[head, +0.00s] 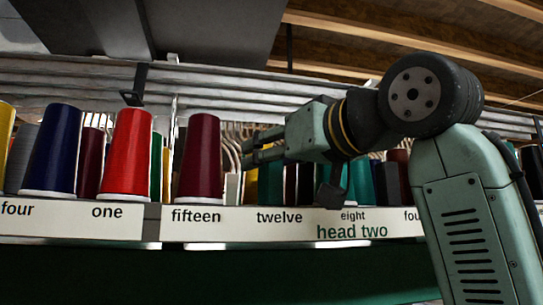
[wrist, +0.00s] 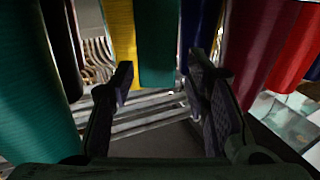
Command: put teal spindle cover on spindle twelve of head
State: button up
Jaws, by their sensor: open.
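My gripper (head: 262,155) is open and reaches left in front of the thread wall, above the label "twelve" (head: 279,217). In the wrist view its fingers (wrist: 163,88) are apart with nothing between them. No front-row cone shows directly above that label; darker cones stand further back. A teal cone (head: 359,182) shows partly behind my arm near the label "eight". In the wrist view a large teal cone (wrist: 28,85) is close on the left, and another teal one (wrist: 157,42) stands beyond the fingers. I cannot tell which teal piece is the spindle cover.
A maroon cone (head: 200,155) stands at "fifteen", close left of my gripper, with a red cone (head: 127,152) at "one" and a navy cone (head: 56,150) further left. The white label rail (head: 255,228) runs along the front. Metal slats and hooks are behind.

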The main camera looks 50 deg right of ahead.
jog(key=shift+s, duration=0.1)
jog(key=v, duration=1.2)
